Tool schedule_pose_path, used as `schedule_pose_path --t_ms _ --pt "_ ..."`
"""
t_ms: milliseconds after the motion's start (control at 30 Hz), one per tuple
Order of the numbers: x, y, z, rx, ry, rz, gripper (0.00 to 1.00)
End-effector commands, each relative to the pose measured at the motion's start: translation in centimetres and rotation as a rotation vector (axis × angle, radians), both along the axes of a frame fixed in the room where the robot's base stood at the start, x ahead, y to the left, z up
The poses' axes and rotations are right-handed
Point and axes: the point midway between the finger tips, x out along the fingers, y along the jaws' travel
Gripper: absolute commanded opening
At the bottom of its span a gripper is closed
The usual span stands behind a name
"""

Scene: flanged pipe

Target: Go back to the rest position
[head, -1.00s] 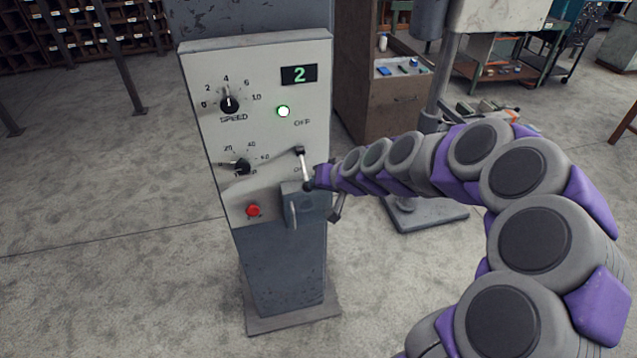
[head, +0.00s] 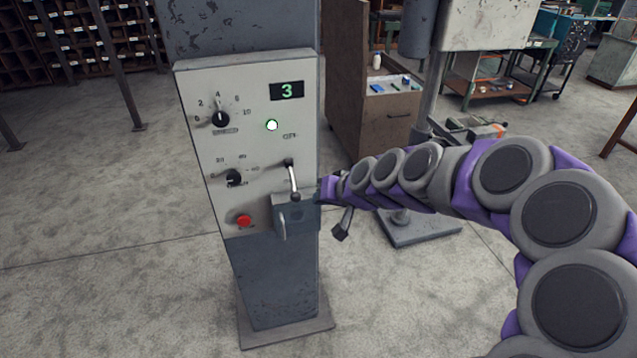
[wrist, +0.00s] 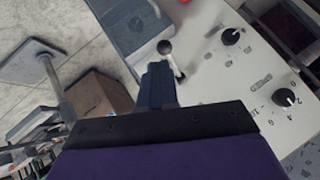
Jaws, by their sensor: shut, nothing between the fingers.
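My gripper (head: 323,190) is at the end of my grey and purple arm, just right of the control panel (head: 248,75) in the head view. In the wrist view the gripper's dark fingers (wrist: 160,85) are closed together and hold nothing. The panel's lever (head: 293,180) has a dark ball knob and slants down to the right; the gripper is beside it and looks apart from it. In the wrist view the knob (wrist: 164,47) shows just beyond the fingertips. The exact gap is hard to judge. The display (head: 287,91) reads 3, and the round lamp (head: 272,125) is lit.
The panel also bears two dials, the upper (head: 220,119) and lower (head: 233,178), a red button (head: 244,221) and a grey box (head: 293,212) with a handle. A wooden cabinet (head: 385,120) and a column base (head: 420,230) stand behind my arm. Floor is clear at left.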

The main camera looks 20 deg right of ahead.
Motion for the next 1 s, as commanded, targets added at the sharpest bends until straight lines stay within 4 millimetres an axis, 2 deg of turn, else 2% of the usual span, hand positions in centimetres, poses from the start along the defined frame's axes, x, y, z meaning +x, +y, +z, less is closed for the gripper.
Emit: schedule_pose_path --t_ms 67,167,267,300,367,500,600,700,833,1000 --pt "-1.1 0.6 0.1 -0.008 0.019 0.028 0.00" --pt "-4.1 2.8 0.2 -0.039 0.077 0.101 0.00" --pt "-9.2 5.0 -0.2 -0.096 0.181 0.191 0.00" --pt "-11.5 5.6 -0.5 -0.123 0.231 0.222 0.00" --pt "-14.9 6.2 -0.9 -0.169 0.306 0.259 0.00" --pt "-23.1 5.8 -2.0 -0.275 0.495 0.301 0.00" --pt "-28.2 4.7 -2.4 -0.343 0.617 0.293 0.00" --pt "-32.6 3.3 -2.6 -0.392 0.724 0.272 0.00" --pt "-36.0 2.2 -2.7 -0.425 0.811 0.242 0.00" --pt "-37.3 1.6 -2.6 -0.436 0.842 0.228 0.00"
